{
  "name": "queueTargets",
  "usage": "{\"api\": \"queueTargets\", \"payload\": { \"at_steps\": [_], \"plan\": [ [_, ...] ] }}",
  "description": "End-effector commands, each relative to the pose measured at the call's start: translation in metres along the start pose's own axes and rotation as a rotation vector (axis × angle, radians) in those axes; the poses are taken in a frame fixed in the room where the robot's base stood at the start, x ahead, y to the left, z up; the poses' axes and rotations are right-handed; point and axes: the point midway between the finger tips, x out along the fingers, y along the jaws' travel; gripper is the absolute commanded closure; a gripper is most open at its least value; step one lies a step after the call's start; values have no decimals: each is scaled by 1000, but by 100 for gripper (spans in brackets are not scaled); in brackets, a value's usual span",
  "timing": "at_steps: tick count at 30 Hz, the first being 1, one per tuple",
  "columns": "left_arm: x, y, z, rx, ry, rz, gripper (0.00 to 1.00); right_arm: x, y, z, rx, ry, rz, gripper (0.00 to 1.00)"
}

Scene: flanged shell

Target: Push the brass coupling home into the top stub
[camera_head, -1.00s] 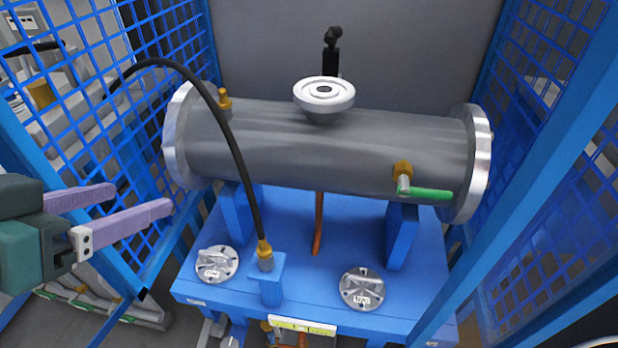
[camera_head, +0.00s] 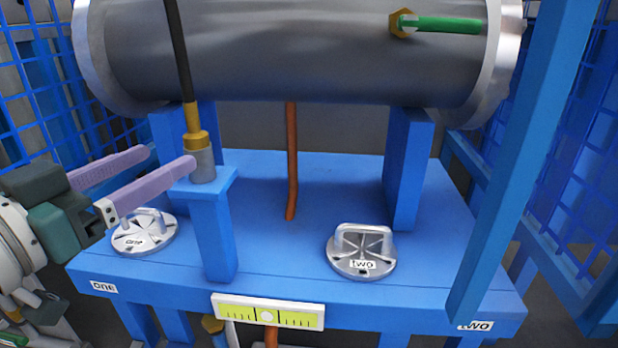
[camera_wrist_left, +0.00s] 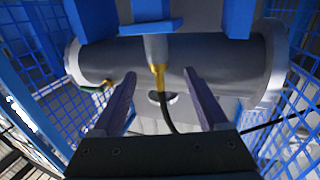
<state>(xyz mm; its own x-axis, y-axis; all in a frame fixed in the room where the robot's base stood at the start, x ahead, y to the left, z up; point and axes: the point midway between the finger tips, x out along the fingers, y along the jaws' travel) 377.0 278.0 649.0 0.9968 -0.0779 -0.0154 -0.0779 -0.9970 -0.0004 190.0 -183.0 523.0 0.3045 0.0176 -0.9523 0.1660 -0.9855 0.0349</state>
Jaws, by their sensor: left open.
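The brass coupling (camera_head: 197,140) is on the lower end of a black hose (camera_head: 178,60). It sits upright on a grey cylindrical holder (camera_head: 203,167) atop a blue post. My left gripper (camera_head: 171,158) is open, its two lilac fingers pointing toward the holder from the left; the near fingertip overlaps the holder's edge in the picture. In the left wrist view the coupling (camera_wrist_left: 157,72) appears between the open fingers (camera_wrist_left: 160,76), farther out, with no visible grip on it. The top stub is outside the head view, and I cannot make it out in the left wrist view. My right gripper is not seen.
A large grey flanged shell (camera_head: 290,50) rests on blue supports, with a green-handled valve (camera_head: 440,24). Handled discs marked one (camera_head: 145,235) and two (camera_head: 361,252) lie on the blue bench (camera_head: 300,270). A blue frame post (camera_head: 525,160) stands right; blue mesh flanks both sides.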

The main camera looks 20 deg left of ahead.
Motion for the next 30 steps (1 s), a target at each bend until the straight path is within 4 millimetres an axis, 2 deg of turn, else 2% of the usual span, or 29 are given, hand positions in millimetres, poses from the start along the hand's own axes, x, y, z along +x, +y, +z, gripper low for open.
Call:
{"api": "queueTargets", "payload": {
  "at_steps": [1, 5, 12, 16, 23, 30],
  "plan": [
    [1, -1, 9, 0, 9, 0, 24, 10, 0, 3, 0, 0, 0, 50],
    [10, -2, 9, 0, 22, 0, 24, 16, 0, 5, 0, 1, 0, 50],
    [42, -2, 7, 0, 20, 0, 24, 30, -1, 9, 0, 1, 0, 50],
    [50, -2, 7, 0, 18, 0, 24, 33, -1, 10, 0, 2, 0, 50],
    [78, 1, 12, 0, 21, 0, 24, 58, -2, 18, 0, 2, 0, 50],
    [99, 1, 8, 0, 16, 0, 24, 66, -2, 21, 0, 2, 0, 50]
  ]
}}
